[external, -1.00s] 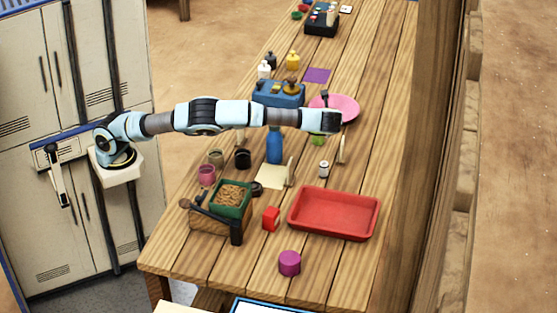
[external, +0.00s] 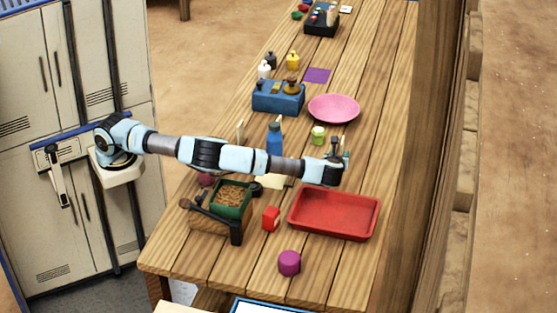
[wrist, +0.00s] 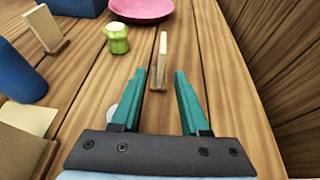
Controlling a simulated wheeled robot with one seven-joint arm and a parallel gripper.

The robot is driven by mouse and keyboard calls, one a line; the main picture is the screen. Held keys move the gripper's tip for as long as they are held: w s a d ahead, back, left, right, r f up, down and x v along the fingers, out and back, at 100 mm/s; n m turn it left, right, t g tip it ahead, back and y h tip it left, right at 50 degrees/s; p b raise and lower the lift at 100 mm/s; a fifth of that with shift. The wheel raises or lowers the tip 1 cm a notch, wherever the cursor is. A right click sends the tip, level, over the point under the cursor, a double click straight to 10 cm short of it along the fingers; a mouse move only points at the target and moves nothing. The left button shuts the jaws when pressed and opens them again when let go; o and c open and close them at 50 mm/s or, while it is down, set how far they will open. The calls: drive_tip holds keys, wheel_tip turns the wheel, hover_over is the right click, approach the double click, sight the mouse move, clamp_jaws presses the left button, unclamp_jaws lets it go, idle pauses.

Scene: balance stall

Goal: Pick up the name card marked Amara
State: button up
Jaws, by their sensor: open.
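A thin wooden card on a small stand (wrist: 162,62) stands upright in the wrist view, seen almost edge-on; no name is readable on it. My gripper (wrist: 161,75) is open, its teal fingers on either side of that card's line, with the card just ahead of the tips. A second upright card (wrist: 45,29) stands farther left, its marking unreadable; a card (external: 240,130) also shows left of the blue bottle in the external view. In the external view my gripper (external: 342,162) is low over the table, behind the red tray.
A green jar (wrist: 117,38) stands left of the near card, with a pink plate (wrist: 142,8) beyond. A blue bottle (wrist: 18,75) is at the left. A red tray (external: 335,212) lies in front of my arm. Bare table lies right of the card.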

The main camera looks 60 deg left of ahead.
sight(340, 150)
drive_tip(key=p+x, duration=0.1)
drive_tip(key=x, duration=0.6)
drive_tip(key=shift+w+a+f+p, duration=0.1)
drive_tip(key=shift+w+a+p, duration=0.1)
drive_tip(key=shift+p, duration=0.15)
clamp_jaws()
idle(0.3)
